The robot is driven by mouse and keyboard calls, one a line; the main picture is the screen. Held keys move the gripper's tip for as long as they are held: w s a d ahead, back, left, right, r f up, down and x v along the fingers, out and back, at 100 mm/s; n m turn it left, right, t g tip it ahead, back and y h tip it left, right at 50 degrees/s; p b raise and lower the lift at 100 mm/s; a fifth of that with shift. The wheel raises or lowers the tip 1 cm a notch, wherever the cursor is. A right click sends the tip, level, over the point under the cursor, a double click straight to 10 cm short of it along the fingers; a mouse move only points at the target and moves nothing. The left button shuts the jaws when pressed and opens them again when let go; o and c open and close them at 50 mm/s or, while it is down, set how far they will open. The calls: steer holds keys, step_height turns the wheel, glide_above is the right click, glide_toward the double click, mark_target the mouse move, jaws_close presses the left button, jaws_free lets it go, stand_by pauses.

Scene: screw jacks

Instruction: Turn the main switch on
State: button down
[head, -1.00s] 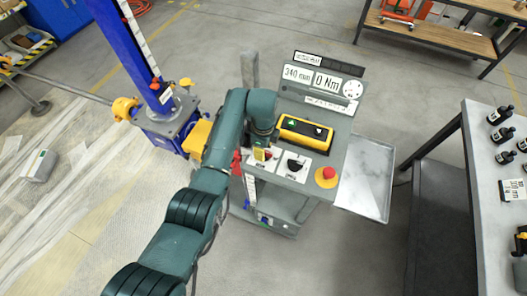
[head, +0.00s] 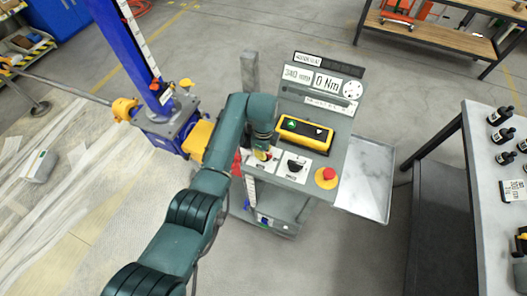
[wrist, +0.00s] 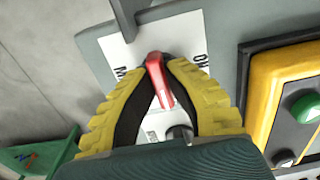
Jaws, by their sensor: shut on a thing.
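The main switch shows in the wrist view as a red lever (wrist: 158,82) on a white label plate (wrist: 122,60), with "ON" lettering at its right. My gripper (wrist: 162,68) has yellow-and-black fingers closed around the lever, one on each side. In the head view my gripper (head: 262,155) points down at the left part of the grey console panel (head: 340,150) and hides most of the switch.
Right of the switch on the panel are a black rotary knob (head: 297,163) and a red mushroom button (head: 328,174). A yellow push-button box (head: 304,134) sits just above them. A metal side tray (head: 365,180) is empty. A blue jack column (head: 135,45) stands to the left.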

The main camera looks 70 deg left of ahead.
steer(key=shift+n, duration=0.3)
steer(key=n+p, duration=0.1)
steer(key=n, duration=0.2)
steer(key=shift+d+p, duration=0.1)
steer(key=shift+p, duration=0.25)
steer(key=n+p, duration=0.1)
steer(key=n, duration=0.4)
steer(key=shift+s+d+f, duration=0.1)
steer(key=n, duration=0.4)
steer(key=shift+p, duration=0.3)
steer(key=n, duration=0.5)
steer(key=shift+d, duration=0.15)
steer(key=shift+n, duration=0.3)
steer(key=c, duration=1.1)
jaws_free()
